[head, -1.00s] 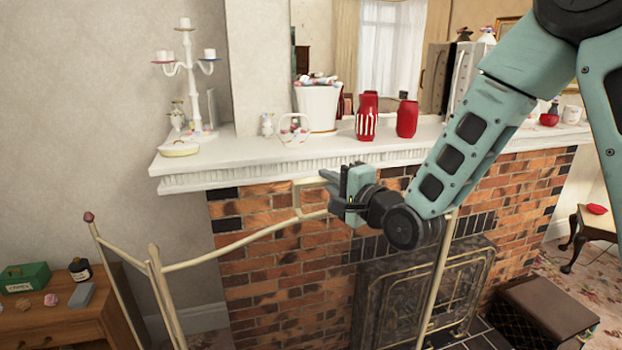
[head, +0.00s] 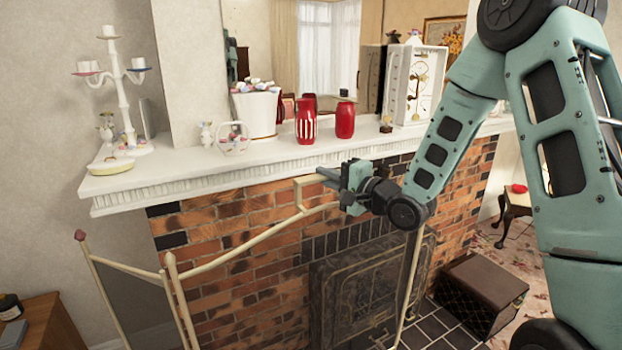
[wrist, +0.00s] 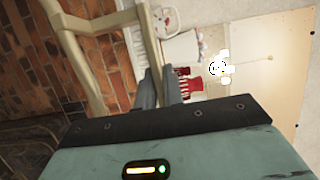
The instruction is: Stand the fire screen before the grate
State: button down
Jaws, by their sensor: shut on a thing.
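The fire screen (head: 228,257) is a cream-framed folding screen with dark mesh. Its left panel is angled at the lower left of the head view, and its wide middle panel has a curved top rail with a raised handle. My gripper (head: 328,177) is shut on the handle at the top of that rail. The cream frame also shows in the wrist view (wrist: 97,22), passing by the fingers. The grate (head: 360,285), a dark ornate metal front, sits in the brick fireplace behind the screen. The screen's lower edge is out of view.
The white mantel shelf (head: 250,158) juts out just above my gripper. It carries a candelabra (head: 121,90), a white pot (head: 254,115), red vases (head: 306,122) and a framed piece. A dark box (head: 482,290) stands on the floor at right. A wooden table (head: 45,325) is at lower left.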

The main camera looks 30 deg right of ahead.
jog(key=w+d+p, duration=0.2)
jog(key=d+p, duration=0.1)
jog(key=d, duration=4.9)
jog(key=shift+d+r, duration=0.15)
jog(key=shift+r, duration=0.15)
dwell(0.7)
